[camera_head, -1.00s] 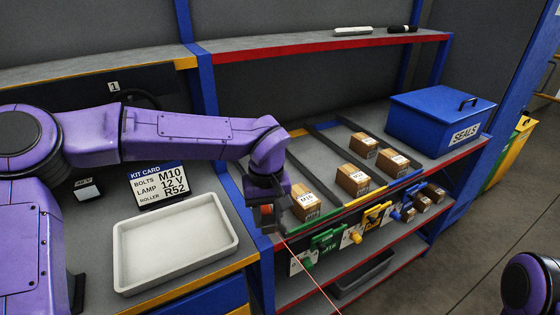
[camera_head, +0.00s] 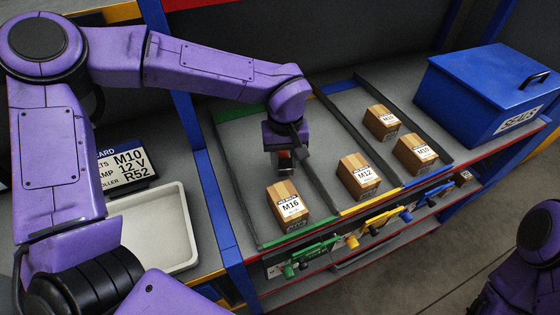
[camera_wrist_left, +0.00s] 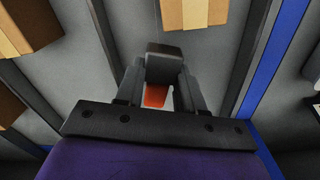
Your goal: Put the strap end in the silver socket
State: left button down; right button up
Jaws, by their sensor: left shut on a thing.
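My left gripper (camera_head: 284,163) points down over the green-edged shelf lane, behind the M16 box. It is shut on a small dark grey block with an orange-red part, seen between the fingers in the left wrist view (camera_wrist_left: 165,64). I cannot tell whether this is the strap end. The held thing seems to hang above the lane floor. No silver socket can be made out in either view. Part of my right arm shows at the lower right, but its gripper is out of view.
The M16 box (camera_head: 287,204) stands in front of the gripper. The M12 box (camera_head: 358,177) and two M10 boxes stand to the right. A blue SEALS bin (camera_head: 480,85) is at the right, a white tray (camera_head: 190,240) at the left. Coloured clips line the front edge.

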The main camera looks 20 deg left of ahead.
aim_at(284, 179)
pick_arm(q)
jog(key=shift+f, duration=2.35)
jog(key=c, duration=0.7)
grip_release()
jog(key=shift+f, duration=0.15)
